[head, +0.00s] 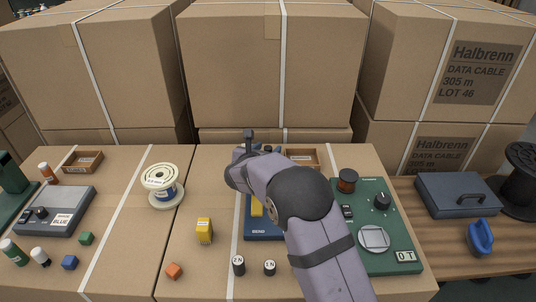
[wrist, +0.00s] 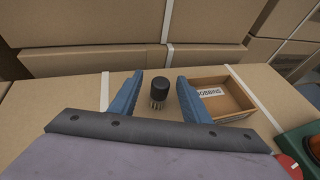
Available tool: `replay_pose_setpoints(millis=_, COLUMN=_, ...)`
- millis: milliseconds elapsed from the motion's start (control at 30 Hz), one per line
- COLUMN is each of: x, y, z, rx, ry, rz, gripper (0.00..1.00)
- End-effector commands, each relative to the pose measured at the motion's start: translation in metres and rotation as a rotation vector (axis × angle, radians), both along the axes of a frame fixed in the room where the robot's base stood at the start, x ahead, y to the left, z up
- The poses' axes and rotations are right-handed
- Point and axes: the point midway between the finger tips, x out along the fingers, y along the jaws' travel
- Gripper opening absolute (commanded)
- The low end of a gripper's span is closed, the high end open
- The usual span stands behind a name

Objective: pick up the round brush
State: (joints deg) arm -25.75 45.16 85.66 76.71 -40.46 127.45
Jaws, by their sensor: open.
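The round brush (wrist: 158,90) shows in the wrist view as a short black cylinder with pale bristles beneath it, standing upright on the cardboard surface. My gripper (wrist: 160,77) is open, with a blue finger to the left and another to the right of the brush in the picture. No contact between the fingers and the brush is visible. In the head view my arm reaches to the back of the middle box, and I cannot make out the brush there.
Tall cardboard boxes (head: 275,65) rise behind. A green panel with knobs (head: 388,210) is right of my arm.

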Motion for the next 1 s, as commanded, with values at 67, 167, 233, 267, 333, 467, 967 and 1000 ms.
replay_pose_setpoints(millis=67, x=0.011, y=-0.005, z=-0.003, rx=-0.001, ry=-0.001, rz=-0.004, gripper=0.43)
replay_pose_setpoints(millis=167, x=0.022, y=-0.008, z=-0.007, rx=0.001, ry=-0.001, rz=-0.003, gripper=0.43)
replay_pose_setpoints(millis=233, x=0.029, y=-0.010, z=-0.010, rx=0.001, ry=-0.001, rz=-0.003, gripper=0.43)
replay_pose_setpoints(millis=267, x=0.031, y=-0.011, z=-0.011, rx=0.000, ry=-0.002, rz=-0.003, gripper=0.43)
replay_pose_setpoints(millis=333, x=0.035, y=-0.012, z=-0.013, rx=0.000, ry=-0.001, rz=-0.002, gripper=0.43)
replay_pose_setpoints(millis=467, x=0.039, y=-0.013, z=-0.014, rx=0.001, ry=-0.002, rz=-0.002, gripper=0.43)
replay_pose_setpoints(millis=967, x=0.039, y=-0.013, z=-0.014, rx=0.000, ry=-0.002, rz=0.000, gripper=0.00)
replay_pose_setpoints(millis=1000, x=0.039, y=-0.013, z=-0.014, rx=0.000, ry=-0.002, rz=0.000, gripper=0.00)
